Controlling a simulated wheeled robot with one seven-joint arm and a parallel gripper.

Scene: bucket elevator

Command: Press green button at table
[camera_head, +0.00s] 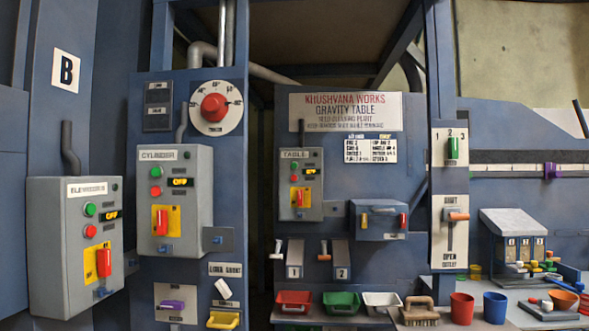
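The grey TABLE control box (301,208) is on the blue wall in the middle of the head view, under the gravity table sign. Its small green button (294,166) sits at the upper left of the box face, above a red button (294,178). A small yellow-lettered display (310,171) reads OFF to the right of the buttons. Below is a red switch handle on a yellow plate (306,197). Nothing covers the green button. My gripper is not in this view.
The CYLINDER box (200,215) and ELEVATOR box (72,255), with similar green and red buttons, stand to the left. Below are red (293,309), green (340,310) and white (382,300) bins.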

